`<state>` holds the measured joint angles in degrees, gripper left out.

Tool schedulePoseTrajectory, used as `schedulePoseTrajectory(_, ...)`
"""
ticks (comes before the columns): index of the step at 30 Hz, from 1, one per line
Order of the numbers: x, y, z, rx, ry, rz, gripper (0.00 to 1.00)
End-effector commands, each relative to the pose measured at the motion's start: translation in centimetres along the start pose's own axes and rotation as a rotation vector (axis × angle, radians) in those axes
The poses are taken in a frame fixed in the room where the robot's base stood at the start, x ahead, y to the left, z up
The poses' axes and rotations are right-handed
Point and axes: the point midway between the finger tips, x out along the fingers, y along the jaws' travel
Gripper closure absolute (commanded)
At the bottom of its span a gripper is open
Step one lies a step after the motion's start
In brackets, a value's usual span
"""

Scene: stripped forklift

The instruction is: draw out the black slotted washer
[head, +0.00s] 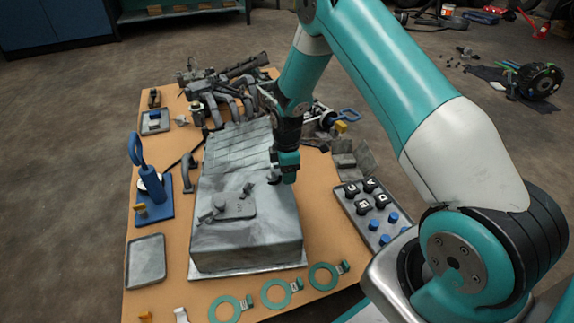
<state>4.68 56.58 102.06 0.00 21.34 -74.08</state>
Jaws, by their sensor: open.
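My gripper (283,179) points down over the right part of the grey metal block (245,245), close to its top. It is open, though its fingers look small and dark from here. A small dark piece (273,178) shows right beside the fingertips. I cannot tell whether it is the black slotted washer, part of my gripper or a fitting on the block. No other thing in view can be clearly made out as that washer. A grey plate with small raised parts (234,206) lies on the block, left of my gripper.
Teal rings (278,292) lie along the table's front edge. A tray of black and blue knobs (368,216) lies right of the block. A blue stand with an upright loop (152,195) is at left, an empty grey tray (146,262) before it. Dark metal parts (222,88) crowd the back.

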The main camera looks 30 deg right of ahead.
Motion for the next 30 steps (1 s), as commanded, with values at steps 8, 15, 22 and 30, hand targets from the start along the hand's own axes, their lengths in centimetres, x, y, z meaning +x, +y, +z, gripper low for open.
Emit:
schedulePoseTrajectory(8,0.53,0.01,0.00,0.000,0.000,0.000,0.45)
schedulePoseTrajectory(15,0.51,0.00,0.00,0.000,0.000,0.000,0.77)
schedulePoseTrajectory(22,0.51,0.00,0.00,0.000,0.000,0.000,0.94)
schedulePoseTrajectory(30,0.46,0.00,0.23,0.001,0.000,-0.001,0.94)
